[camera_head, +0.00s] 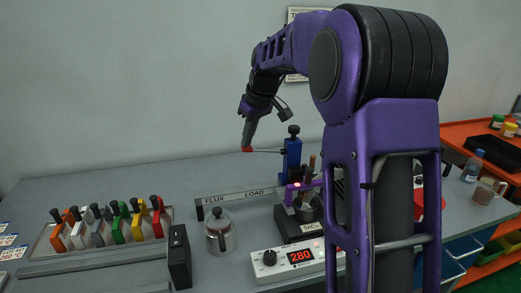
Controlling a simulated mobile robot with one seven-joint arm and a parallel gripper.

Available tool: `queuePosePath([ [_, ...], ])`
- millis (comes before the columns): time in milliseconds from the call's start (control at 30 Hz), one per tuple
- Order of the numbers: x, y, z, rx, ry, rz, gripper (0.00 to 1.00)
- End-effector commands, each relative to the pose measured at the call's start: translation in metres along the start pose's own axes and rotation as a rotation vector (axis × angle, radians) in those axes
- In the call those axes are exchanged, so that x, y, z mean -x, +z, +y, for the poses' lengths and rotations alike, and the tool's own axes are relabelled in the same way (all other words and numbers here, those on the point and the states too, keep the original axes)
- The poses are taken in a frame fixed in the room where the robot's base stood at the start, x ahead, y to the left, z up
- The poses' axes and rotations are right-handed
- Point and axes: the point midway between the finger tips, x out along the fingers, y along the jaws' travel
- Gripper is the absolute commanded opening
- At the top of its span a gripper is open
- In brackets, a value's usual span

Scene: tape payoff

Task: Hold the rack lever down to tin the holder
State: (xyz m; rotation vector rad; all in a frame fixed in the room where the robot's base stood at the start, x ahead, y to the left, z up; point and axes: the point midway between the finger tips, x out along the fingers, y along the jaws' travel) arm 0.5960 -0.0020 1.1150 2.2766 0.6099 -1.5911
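The rack lever is a thin dark rod (268,151) with a red tip (247,149), reaching left from a blue rack post (292,160) with a black knob on top. It looks about level. My gripper (249,141) points down at the red tip and appears to touch it. The fingers overlap from this side, so I cannot tell whether they are open or shut. A purple holder (292,194) with a red light sits low on the post, beside the round metal pot (308,211) on a black base marked SnCu (296,232). My arm hides the right side of this station.
A white controller (267,272) reads 280. A black switch box (180,258) and a rack of coloured handled pieces (137,222) stand left. The back left of the table is clear.

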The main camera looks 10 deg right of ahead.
Motion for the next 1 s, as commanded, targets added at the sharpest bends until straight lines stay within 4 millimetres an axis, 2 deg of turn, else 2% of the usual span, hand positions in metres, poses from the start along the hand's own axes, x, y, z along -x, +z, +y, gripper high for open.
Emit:
queuePosePath([
  [900, -0.046, 0.017, 0.0, -0.001, 0.0, -0.002, 0.0],
  [1000, -0.043, 0.016, 0.0, -0.001, 0.0, -0.001, 0.0],
])
